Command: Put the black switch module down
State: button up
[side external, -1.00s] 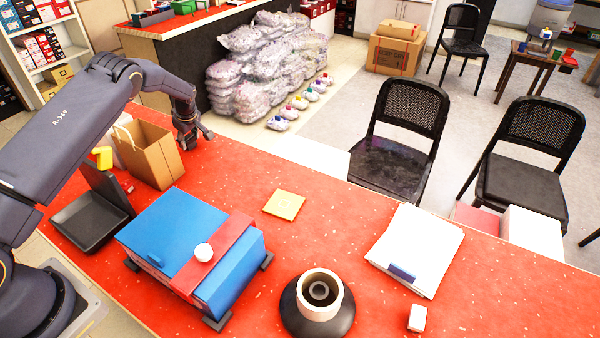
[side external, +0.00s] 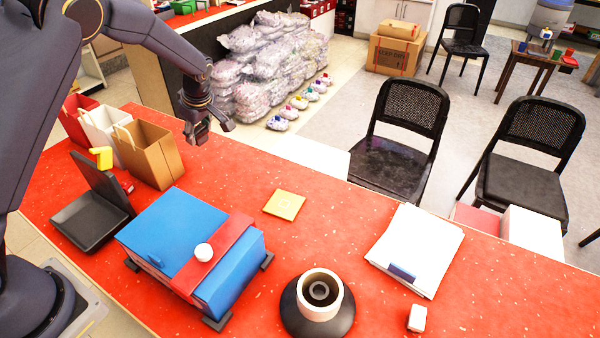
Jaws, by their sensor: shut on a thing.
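My gripper (side external: 213,133) is over the far left part of the red counter, above and to the right of the brown paper bag. It points down and is shut on a small dark thing, which I take to be the black switch module. The thing is hard to tell apart from the dark fingers, so its outline and tilt are unclear. The gripper appears raised above the red counter (side external: 330,205), with no contact visible.
A brown paper bag (side external: 152,155), a white bag (side external: 97,125) and a red bag (side external: 75,108) stand at left. A black open tray (side external: 85,220), blue box (side external: 160,235), yellow square (side external: 284,204), round black-and-white stand (side external: 318,318) and papers (side external: 425,235) occupy the counter. Red surface is clear around the yellow square.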

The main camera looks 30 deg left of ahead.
jog(key=s+d, duration=0.6)
jog(key=s, duration=0.3)
jog(key=w+f, duration=0.3)
jog(key=w, duration=0.1)
jog(key=w+f, duration=0.3)
jog(key=w, duration=0.1)
jog(key=w+f, duration=0.3)
jog(key=w, duration=0.2)
jog(key=shift+a+f, duration=0.15)
jog(key=shift+f, duration=1.85)
jog(key=shift+f, duration=0.15)
jog(key=o, duration=1.1)
jog(key=shift+w, duration=0.1)
